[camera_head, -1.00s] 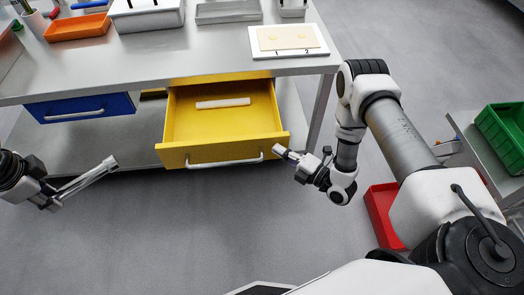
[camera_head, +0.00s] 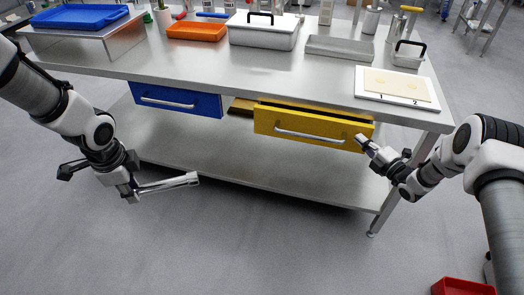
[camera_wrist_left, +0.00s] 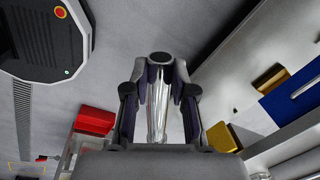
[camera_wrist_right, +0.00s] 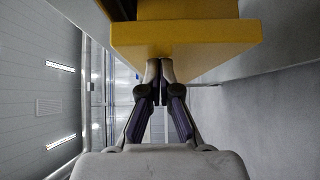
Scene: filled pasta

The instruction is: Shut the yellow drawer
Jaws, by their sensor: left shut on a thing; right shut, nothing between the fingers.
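My right gripper (camera_head: 362,141) is shut and empty at the right end of the drawer's front. In the right wrist view its closed fingertips (camera_wrist_right: 159,68) are at the yellow front panel (camera_wrist_right: 190,36) and look to be touching it. My left gripper (camera_head: 130,188) is shut on a shiny metal tool (camera_head: 170,184), away from the drawer at lower left. The tool also shows in the left wrist view (camera_wrist_left: 159,100).
A shut blue drawer (camera_head: 178,99) is left of the yellow one. The table (camera_head: 200,75) carries an orange tray (camera_head: 197,31), a lidded metal box (camera_head: 263,33) and a white board with dough (camera_head: 398,88). A red bin (camera_head: 463,287) is at lower right. The floor in front is clear.

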